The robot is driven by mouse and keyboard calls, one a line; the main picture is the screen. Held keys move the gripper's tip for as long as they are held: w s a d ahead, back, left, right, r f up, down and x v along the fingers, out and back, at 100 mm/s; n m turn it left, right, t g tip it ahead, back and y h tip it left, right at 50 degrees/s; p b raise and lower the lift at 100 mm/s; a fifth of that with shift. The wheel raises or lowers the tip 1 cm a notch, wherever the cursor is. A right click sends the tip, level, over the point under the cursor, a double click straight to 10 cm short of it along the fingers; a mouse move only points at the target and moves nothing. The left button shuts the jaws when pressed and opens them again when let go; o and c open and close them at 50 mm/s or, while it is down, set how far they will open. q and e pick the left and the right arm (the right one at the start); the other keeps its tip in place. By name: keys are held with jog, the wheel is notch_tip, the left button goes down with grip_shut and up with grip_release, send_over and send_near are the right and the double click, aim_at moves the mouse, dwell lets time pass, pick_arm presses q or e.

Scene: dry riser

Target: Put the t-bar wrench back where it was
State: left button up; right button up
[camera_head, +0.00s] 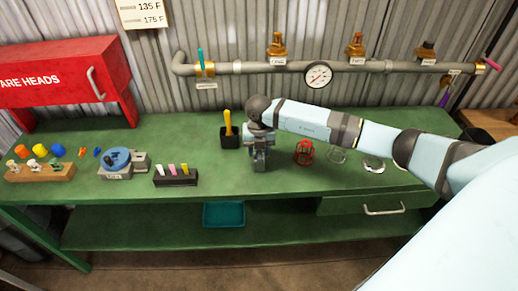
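My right gripper (260,162) points down over the middle of the green bench (190,135), at the end of my light blue arm. Its fingers are small and dark here, and I cannot tell whether they are open or hold anything. I cannot make out the t-bar wrench for certain. A yellow-handled tool (228,122) stands upright in a black holder (230,141) just left of the gripper. My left gripper is not in view.
A red cage-like part (304,152) and clear rings (337,155) lie right of the gripper. A black block with coloured tags (175,178), a blue round device (116,161) and a wooden rack (40,173) stand left. A pipe with a gauge (319,74) runs behind.

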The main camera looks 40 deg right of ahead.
notch_tip(320, 180, up, 12)
jog(key=s+a+f+m+t+y, duration=0.1)
jog(key=s+a+t+y, duration=0.1)
jog(key=s+a+y, duration=0.5)
jog(key=s+a+f+m+t+y, duration=0.1)
jog(key=a+y, duration=0.4)
jog(key=a, duration=0.6)
jog(key=s+a+f+m+t+y, duration=0.1)
jog(key=s+a+t+y, duration=0.1)
jog(key=s+a+y, duration=0.5)
jog(key=s+d+f+m+t+h, duration=0.3)
jog(key=s+f+m+h, duration=0.3)
jog(key=f+m+h, duration=0.2)
jog(key=s+d+f+m+t+h, duration=0.2)
jog(key=s+d+f+m+h, duration=0.2)
jog(key=f+m, duration=0.8)
jog(key=s+m+h, duration=0.2)
jog(key=m+h, duration=0.1)
jog(key=shift+d+m+t+h+b, duration=0.25)
jog(key=shift+m+t+h+b, duration=0.05)
jog(key=shift+t+h+b, duration=0.1)
